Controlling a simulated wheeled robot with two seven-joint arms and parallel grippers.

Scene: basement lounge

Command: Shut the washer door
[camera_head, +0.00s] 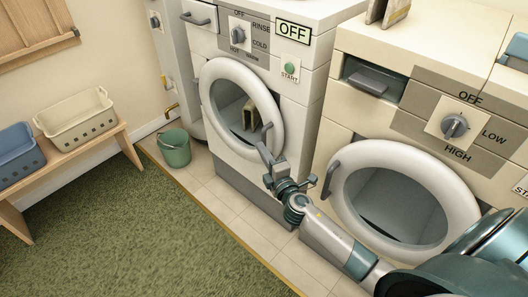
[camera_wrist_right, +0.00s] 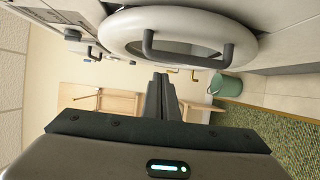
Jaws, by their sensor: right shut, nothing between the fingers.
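The washer (camera_head: 295,95) is the left machine, with the RINSE and COLD dial. Its round white door (camera_head: 216,73) faces the room, and something beige shows through its middle. I cannot tell whether the door sits flush or slightly ajar. Its dark handle (camera_head: 267,132) is on the door's right side. In the right wrist view the door (camera_wrist_right: 118,38) fills the top, with the handle (camera_wrist_right: 190,60) across it. My right gripper (camera_head: 261,147) is shut and empty, just below the handle; contact is unclear. The shut fingers also show in the right wrist view (camera_wrist_right: 161,76). My left gripper is out of view.
A dryer (camera_head: 345,115) with its own round door (camera_head: 440,165) stands close on the right. A green bucket (camera_head: 174,148) is on the tiles left of the washer. A wooden bench (camera_head: 95,148) holds a beige basket (camera_head: 75,120) and a blue basket (camera_head: 17,155). Green carpet (camera_head: 140,235) lies clear in front.

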